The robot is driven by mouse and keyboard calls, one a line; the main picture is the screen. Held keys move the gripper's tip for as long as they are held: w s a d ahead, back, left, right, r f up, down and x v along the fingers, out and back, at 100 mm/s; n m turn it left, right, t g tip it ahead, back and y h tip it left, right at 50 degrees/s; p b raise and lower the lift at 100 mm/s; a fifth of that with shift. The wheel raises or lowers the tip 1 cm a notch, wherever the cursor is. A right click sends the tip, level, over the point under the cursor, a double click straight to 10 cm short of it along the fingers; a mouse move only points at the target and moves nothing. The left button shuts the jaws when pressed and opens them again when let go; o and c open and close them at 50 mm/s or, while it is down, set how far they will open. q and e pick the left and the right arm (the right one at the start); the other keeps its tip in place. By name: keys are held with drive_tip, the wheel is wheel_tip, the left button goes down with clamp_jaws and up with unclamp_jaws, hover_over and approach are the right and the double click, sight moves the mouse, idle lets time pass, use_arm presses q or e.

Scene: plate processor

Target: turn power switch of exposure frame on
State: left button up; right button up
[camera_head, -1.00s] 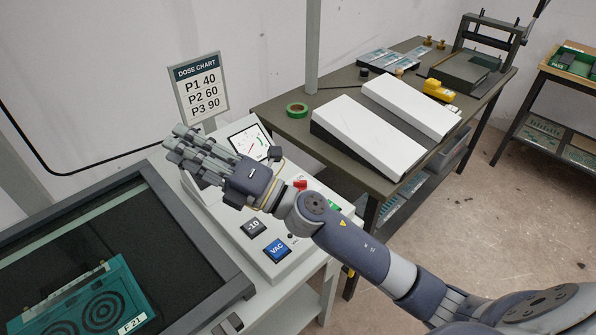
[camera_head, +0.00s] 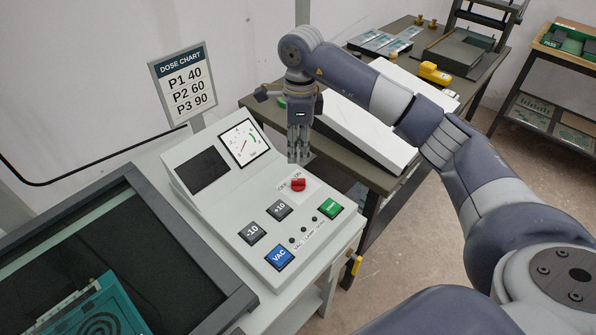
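The exposure frame's control panel (camera_head: 212,211) is light grey and sits right of the dark framed glass bed (camera_head: 140,195). Its red rotary power switch (camera_head: 298,185) has OFF and ON labels beside it; the knob appears turned toward the OFF side, but its exact angle is hard to tell. My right gripper (camera_head: 299,155) hangs fingers down just above and behind the switch, apart from it. Its fingers look close together, with nothing seen between them; whether they are fully shut is unclear. My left gripper is not in view.
The panel also has a dark display (camera_head: 203,170), a gauge (camera_head: 243,143), a blue VAC button (camera_head: 279,255), a green button (camera_head: 329,208) and two grey buttons. A dose chart (camera_head: 184,84) stands behind. A table with white sloped boxes (camera_head: 358,135) is at the right.

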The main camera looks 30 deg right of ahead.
sight(301, 179)
drive_tip(key=f, duration=0.3)
drive_tip(key=f+p, duration=0.1)
drive_tip(key=f, duration=0.3)
drive_tip(key=f+p, duration=0.1)
drive_tip(key=f, duration=0.2)
drive_tip(key=shift+d+f, duration=0.25)
drive_tip(key=shift+d, duration=0.15)
clamp_jaws()
